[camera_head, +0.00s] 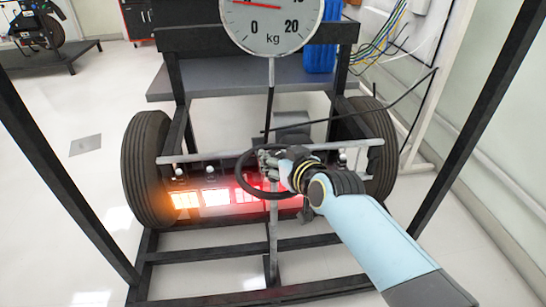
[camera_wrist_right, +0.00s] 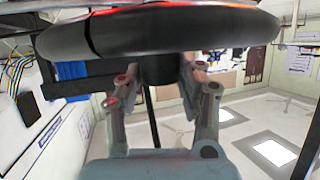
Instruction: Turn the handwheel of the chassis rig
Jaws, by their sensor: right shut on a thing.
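The handwheel (camera_head: 241,180) is a black ring at the middle of the chassis rig, just in front of the front crossbar. In the right wrist view its thick dark rim (camera_wrist_right: 160,32) spans the top of the picture. My right gripper (camera_head: 267,160) reaches in from the right and is at the wheel, overlapping its upper right part. In the right wrist view the fingers of my right gripper (camera_wrist_right: 160,78) stand either side of a dark part under the rim, shut on the wheel. The exact contact is partly hidden. My left gripper is not in view.
A round kg dial (camera_head: 272,25) hangs above the wheel. Tires stand at the left (camera_head: 148,168) and right (camera_head: 372,150) of the rig. Lit orange-red panels (camera_head: 215,197) glow behind the wheel. Dark frame posts (camera_head: 60,150) flank the view. Cables (camera_head: 385,40) hang at upper right.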

